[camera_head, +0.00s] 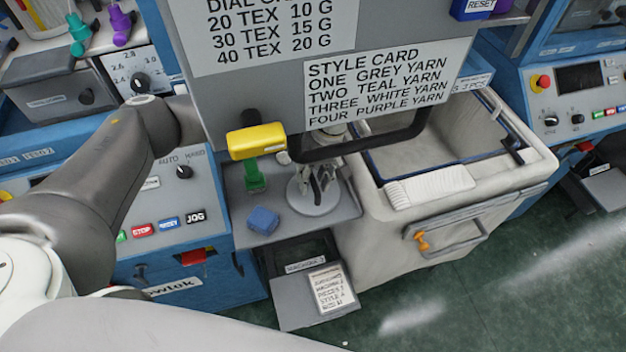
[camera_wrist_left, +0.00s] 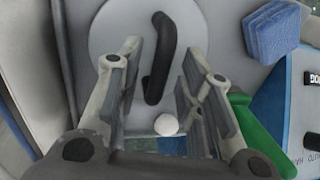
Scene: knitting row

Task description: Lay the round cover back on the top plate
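The round cover is a pale grey disc (camera_head: 306,204) lying flat on a grey ledge (camera_head: 345,209) in the head view. The wrist view shows the disc (camera_wrist_left: 108,28) with a black curved handle (camera_wrist_left: 158,60) standing on it. My left gripper (camera_head: 322,188) points down over the disc. In the wrist view its fingers (camera_wrist_left: 168,62) are spread on either side of the handle, with gaps. The fingers hide part of the disc. I cannot tell whether this ledge is the top plate. My right gripper is not in view.
A blue block (camera_head: 263,220) and a green item (camera_head: 254,178) stand left of the disc. The hanging panel (camera_head: 260,85), with a yellow block (camera_head: 257,141) and black bar (camera_head: 365,143), overhangs the gripper. An open grey bin (camera_head: 425,145) is on the right.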

